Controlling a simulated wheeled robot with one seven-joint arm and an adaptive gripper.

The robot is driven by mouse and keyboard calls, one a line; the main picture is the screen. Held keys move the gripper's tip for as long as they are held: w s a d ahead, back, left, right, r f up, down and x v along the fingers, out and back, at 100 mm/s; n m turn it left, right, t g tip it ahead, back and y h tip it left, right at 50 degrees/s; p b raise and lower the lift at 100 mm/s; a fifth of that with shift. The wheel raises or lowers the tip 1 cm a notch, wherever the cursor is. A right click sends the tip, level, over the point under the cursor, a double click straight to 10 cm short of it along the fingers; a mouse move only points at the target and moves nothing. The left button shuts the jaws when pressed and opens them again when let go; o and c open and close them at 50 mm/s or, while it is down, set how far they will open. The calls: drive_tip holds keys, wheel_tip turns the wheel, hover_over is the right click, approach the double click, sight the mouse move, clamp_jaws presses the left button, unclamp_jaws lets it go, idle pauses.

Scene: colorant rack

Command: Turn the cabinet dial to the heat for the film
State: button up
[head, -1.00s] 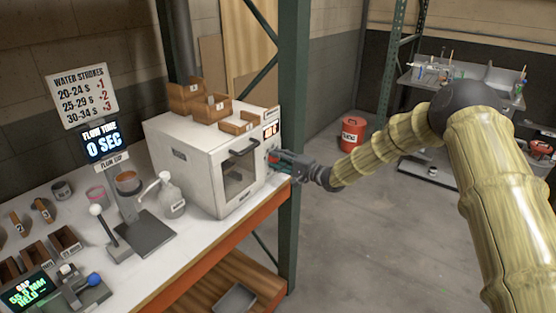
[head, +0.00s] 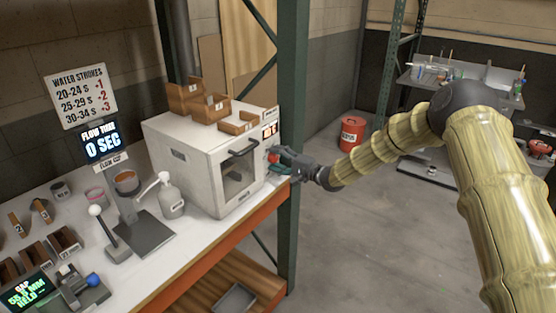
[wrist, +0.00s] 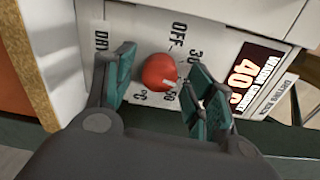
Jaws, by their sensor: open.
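The white cabinet (head: 190,150) stands on the bench with its dark-handled door and control panel facing right. Its red dial (wrist: 158,72) sits on a panel marked OFF, 30 and 50, with other marks partly hidden. The dial has a pale pointer line at its lower right. A lit red display (wrist: 252,75) beside it reads 40 with a partly hidden unit. My gripper (wrist: 160,85) is open, with one green-padded finger on each side of the dial. A gap shows between the dial and the fingers. In the head view my gripper (head: 281,160) is at the cabinet's right front.
Wooden boxes (head: 186,97) sit on the cabinet. A green rack post (head: 292,130) stands just behind my gripper. A pump bottle (head: 171,198), a flow cup stand (head: 145,235) and small trays share the bench.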

drive_tip(key=shift+d, duration=0.1)
drive_tip(key=v, duration=1.2)
drive_tip(key=shift+f, duration=0.1)
drive_tip(key=shift+c, duration=0.2)
